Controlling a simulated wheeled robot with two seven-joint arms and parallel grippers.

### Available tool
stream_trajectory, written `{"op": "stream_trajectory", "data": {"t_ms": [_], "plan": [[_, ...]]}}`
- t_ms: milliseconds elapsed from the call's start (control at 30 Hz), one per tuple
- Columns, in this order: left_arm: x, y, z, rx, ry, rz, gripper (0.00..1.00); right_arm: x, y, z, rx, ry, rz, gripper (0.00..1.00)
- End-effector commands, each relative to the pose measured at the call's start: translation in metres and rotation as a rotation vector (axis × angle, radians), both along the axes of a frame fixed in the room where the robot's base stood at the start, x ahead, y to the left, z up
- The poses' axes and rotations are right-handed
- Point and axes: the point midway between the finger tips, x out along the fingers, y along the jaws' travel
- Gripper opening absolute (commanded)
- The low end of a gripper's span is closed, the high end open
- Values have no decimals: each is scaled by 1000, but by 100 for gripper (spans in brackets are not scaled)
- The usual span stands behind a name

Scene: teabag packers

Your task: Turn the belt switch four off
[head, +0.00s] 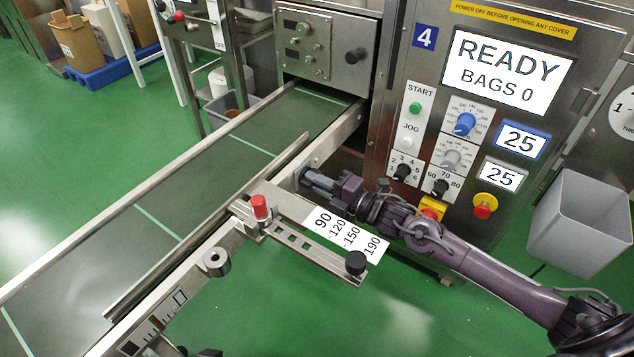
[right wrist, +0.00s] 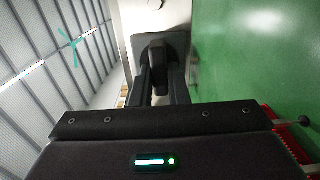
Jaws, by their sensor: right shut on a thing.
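The belt switch (right wrist: 157,52), a black knob on a grey plate (right wrist: 140,45), shows in the right wrist view between the two dark fingers. My right gripper (head: 304,174) reaches the side rail of the conveyor, just left of the machine marked 4. It also shows in the right wrist view (right wrist: 160,85), shut on the knob. In the head view the gripper hides the knob, and I cannot read any on or off marking. My left gripper is not in view.
The green conveyor belt (head: 215,185) runs from lower left to the machine. A guide bracket with a red knob (head: 260,207) and black knob (head: 356,262) stands close below my right arm. The machine panel has a yellow-and-red switch (head: 431,209). A grey bin (head: 580,225) stands right.

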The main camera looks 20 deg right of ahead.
Motion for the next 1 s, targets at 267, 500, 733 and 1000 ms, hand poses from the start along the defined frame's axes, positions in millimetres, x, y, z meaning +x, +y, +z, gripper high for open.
{"op": "stream_trajectory", "data": {"t_ms": [267, 500, 733, 1000], "plan": [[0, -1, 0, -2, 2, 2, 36, 0, 0, -1, -1, 2, 0, 36], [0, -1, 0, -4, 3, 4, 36, -1, -1, -1, -1, 1, 0, 36], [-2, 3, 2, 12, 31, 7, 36, -22, -17, -1, -3, 5, 1, 36], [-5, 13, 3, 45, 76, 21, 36, -54, -42, -1, -3, 5, 0, 36]]}}
